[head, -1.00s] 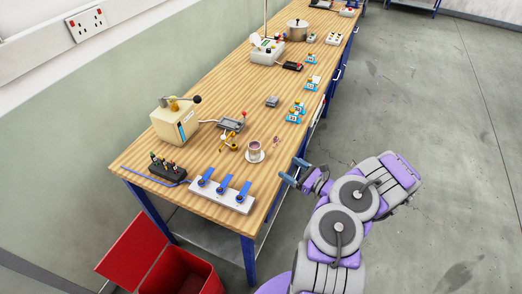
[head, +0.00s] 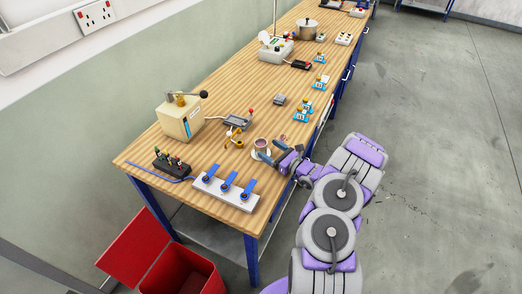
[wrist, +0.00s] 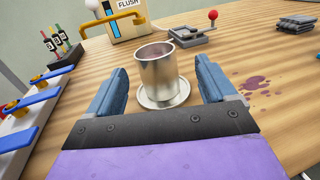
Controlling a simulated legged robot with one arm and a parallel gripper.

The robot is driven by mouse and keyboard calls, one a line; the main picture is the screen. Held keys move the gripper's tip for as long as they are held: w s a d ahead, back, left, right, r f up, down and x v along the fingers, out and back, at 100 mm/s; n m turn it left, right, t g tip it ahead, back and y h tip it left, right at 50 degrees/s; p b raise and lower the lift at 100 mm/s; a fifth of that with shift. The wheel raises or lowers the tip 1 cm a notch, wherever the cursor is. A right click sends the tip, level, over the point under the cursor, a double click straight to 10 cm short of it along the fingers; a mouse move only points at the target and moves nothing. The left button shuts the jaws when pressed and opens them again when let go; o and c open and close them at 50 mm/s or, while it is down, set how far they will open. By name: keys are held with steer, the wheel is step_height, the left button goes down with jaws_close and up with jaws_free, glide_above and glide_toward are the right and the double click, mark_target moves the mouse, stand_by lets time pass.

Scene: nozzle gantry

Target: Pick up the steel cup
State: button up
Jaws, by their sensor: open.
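The steel cup (wrist: 163,75) stands upright on a small pale saucer (wrist: 142,104) on the wooden bench, with something dark pinkish inside it. In the head view the cup (head: 260,144) is near the bench's front right edge, partly behind my gripper. My gripper (head: 268,157) is open and low over the bench at the cup's right side. In the wrist view its two blue-grey fingers (wrist: 163,88) stand on either side of the cup, with visible space between each finger and the cup.
A white board with blue levers (head: 226,190) lies left of the cup. A cream FLUSH box (head: 180,117), a yellow pipe piece (head: 233,137) and a red-knobbed device (head: 238,121) stand behind. A purple stain (wrist: 254,83) marks the bench at right. A red bin (head: 180,268) stands below.

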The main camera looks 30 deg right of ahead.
mark_target(266, 147)
steer(key=x, duration=0.4)
steer(key=shift+a+b, duration=0.15)
steer(key=shift+b, duration=0.25)
steer(key=shift+s, duration=0.1)
steer(key=shift+c, duration=0.2)
steer(key=c, duration=1.1)
steer(key=shift+c, duration=0.3)
